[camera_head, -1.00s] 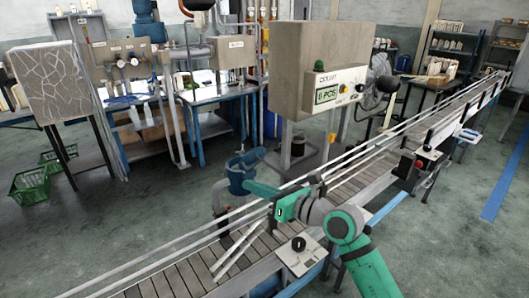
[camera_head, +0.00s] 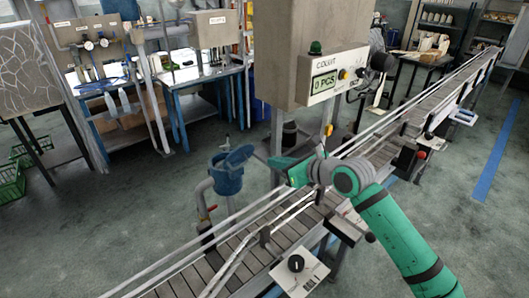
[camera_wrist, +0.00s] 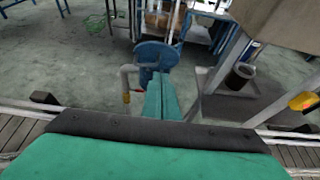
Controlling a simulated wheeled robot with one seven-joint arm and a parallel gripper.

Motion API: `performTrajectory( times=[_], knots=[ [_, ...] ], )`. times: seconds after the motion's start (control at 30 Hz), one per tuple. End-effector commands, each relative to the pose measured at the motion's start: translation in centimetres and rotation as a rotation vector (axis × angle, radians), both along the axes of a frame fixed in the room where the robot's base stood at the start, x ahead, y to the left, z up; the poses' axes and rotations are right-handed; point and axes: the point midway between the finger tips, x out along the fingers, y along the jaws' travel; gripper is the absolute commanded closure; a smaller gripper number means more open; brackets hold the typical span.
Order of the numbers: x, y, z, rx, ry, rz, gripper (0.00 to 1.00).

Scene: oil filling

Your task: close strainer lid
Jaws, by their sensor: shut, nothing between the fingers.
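The blue strainer (camera_head: 227,180) stands on a grey pipe with a red valve handle, just behind the conveyor. Its round blue lid (camera_head: 238,154) is tilted up, not flat on the body. My gripper (camera_head: 274,162) is to the right of the strainer, above the conveyor, and looks apart from it. In the wrist view, my green fingers (camera_wrist: 162,92) are together with nothing between them. There the blue lid (camera_wrist: 152,52) shows beyond the fingertips, which partly cover the strainer.
The conveyor (camera_head: 235,255) with its rails runs diagonally below my arm. A counter box with a green lamp (camera_head: 338,76) stands close behind my gripper. Blue workbenches (camera_head: 150,95) are at the back left.

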Motion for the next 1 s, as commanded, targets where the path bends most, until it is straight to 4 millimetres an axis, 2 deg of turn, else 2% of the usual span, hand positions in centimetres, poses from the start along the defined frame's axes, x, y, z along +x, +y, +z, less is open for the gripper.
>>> performTrajectory(
  times=[0.53, 0.8, 1.0],
  knots=[
    [7.1, 5.1, -3.7, 0.001, 0.002, -0.001, 1.0],
    [9.4, 6.8, -2.3, 0.0, 0.0, -0.001, 1.0],
    [9.8, 7.4, -2.1, 0.001, 0.001, 0.003, 1.0]
  ],
)
